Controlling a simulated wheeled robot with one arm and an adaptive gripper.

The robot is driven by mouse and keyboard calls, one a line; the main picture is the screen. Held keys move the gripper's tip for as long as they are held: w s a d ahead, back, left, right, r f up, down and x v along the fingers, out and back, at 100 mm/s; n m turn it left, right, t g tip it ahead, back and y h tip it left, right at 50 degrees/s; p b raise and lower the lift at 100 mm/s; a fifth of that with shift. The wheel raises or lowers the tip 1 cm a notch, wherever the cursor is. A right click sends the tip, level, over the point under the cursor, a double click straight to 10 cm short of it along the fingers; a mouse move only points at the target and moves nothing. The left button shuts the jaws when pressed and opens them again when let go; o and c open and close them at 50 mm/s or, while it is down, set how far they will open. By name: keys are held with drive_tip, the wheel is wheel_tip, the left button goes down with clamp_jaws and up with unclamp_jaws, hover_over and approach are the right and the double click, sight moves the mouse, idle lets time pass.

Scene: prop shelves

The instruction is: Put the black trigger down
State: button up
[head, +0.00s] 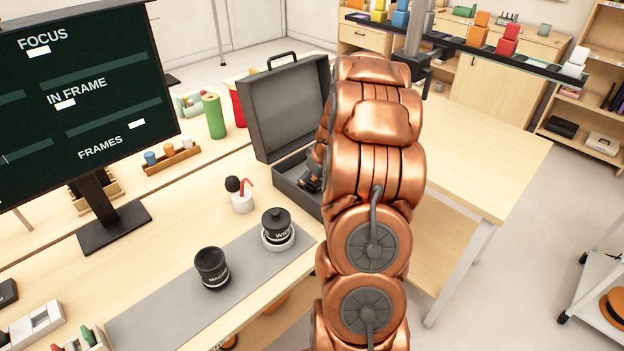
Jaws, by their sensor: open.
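My copper-coloured arm reaches over the table, and my dark gripper (312,174) shows only in part beside the arm's left edge. It is open, low over the open grey case (284,108). The case's lid stands up, and my arm covers much of its right side. I cannot make out the black trigger; it may be hidden by the gripper, the arm or the case wall.
A grey mat (175,302) holds a black lens-like cylinder (212,268) and another black one (277,226) in a white ring. A monitor (80,90) stands far left. The table at right (480,160) has bare room.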

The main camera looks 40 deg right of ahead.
drive_tip(key=b+v, duration=0.3)
drive_tip(key=v, duration=0.9)
drive_tip(key=s+a+r+g+y, duration=0.1)
drive_tip(key=s+a+g, duration=0.15)
drive_tip(key=a, duration=1.05)
drive_tip(key=s+a+r+g, duration=0.1)
drive_tip(key=s+a, duration=0.3)
drive_tip(key=a, duration=0.9)
drive_tip(key=s+a+g, duration=0.1)
drive_tip(key=s+a, duration=0.2)
drive_tip(key=s, duration=0.3)
drive_tip(key=s+a+f, duration=0.1)
drive_tip(key=s+a, duration=0.3)
drive_tip(key=s, duration=0.3)
drive_tip(key=s+a+g+h, duration=0.1)
drive_tip(key=s+a, duration=0.2)
drive_tip(key=s, duration=0.3)
drive_tip(key=shift+s+a+f+g, duration=0.35)
drive_tip(key=shift+s, duration=0.05)
drive_tip(key=shift+r+p, duration=0.7)
drive_tip(key=shift+p, duration=0.1)
